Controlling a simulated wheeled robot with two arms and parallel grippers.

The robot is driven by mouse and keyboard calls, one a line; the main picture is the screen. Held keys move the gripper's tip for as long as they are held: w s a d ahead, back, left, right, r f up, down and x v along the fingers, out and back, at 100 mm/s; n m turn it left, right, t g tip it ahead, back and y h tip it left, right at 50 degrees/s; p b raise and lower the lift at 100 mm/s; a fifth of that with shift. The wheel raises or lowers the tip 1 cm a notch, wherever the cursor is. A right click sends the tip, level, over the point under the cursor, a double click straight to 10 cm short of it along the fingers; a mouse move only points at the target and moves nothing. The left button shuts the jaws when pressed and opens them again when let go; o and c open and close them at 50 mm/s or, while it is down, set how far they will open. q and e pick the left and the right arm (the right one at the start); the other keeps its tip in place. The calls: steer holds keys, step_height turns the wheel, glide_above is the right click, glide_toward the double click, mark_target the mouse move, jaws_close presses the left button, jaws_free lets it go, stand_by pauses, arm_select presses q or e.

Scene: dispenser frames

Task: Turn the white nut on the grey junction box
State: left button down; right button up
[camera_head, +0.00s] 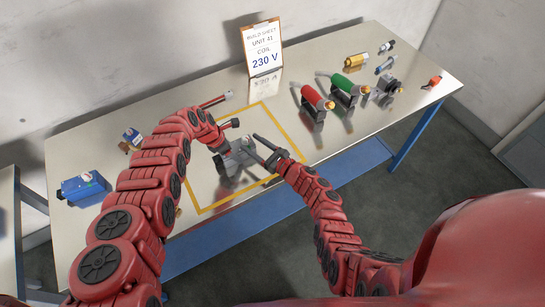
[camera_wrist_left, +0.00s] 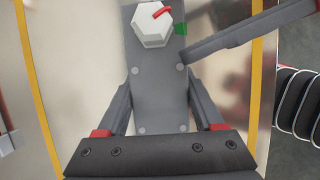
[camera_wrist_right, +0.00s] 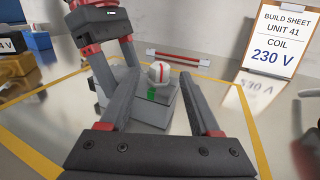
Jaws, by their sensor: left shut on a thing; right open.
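The grey junction box (camera_head: 237,160) lies inside the yellow square on the table; it shows in the left wrist view (camera_wrist_left: 158,105) and the right wrist view (camera_wrist_right: 150,112). The white nut (camera_wrist_left: 152,26) is on its top, hexagonal, with a red mark; a green mark (camera_wrist_left: 180,28) is on the box beside it. The nut also shows in the right wrist view (camera_wrist_right: 157,73). My left gripper (camera_wrist_left: 158,75) is shut on the box, a finger along each side. My right gripper (camera_wrist_right: 157,82) is open, its fingers pointing toward the nut from the right, apart from it.
A build sheet (camera_head: 263,47) reading coil 230 V stands at the back. A red rod (camera_head: 215,100) lies behind the box. A red-topped tool (camera_head: 314,100) and a green one (camera_head: 345,86) stand at right. A blue box (camera_head: 84,188) sits at left. Bare table surrounds the junction box.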

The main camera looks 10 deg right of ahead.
mark_target(248, 141)
steer(key=v, duration=0.8)
steer(key=shift+s, duration=0.15)
steer(key=shift+s+a+f+h, duration=0.2)
steer(key=shift+s+f+h, duration=0.1)
steer(key=shift+s+f, duration=0.2)
steer(key=shift+a+r+m+t, duration=0.1)
steer(key=shift+a+m+t, duration=0.1)
steer(key=shift+m+t, duration=0.1)
steer(key=shift+r, duration=0.1)
steer(key=shift+w+a+r+h, duration=0.2)
steer(key=shift+w+r+h, duration=0.1)
steer(key=shift+w+h, duration=0.15)
steer(key=x, duration=1)
steer(key=shift+s+r, duration=0.1)
steer(key=shift+r, duration=0.1)
steer(key=shift+x, duration=0.85)
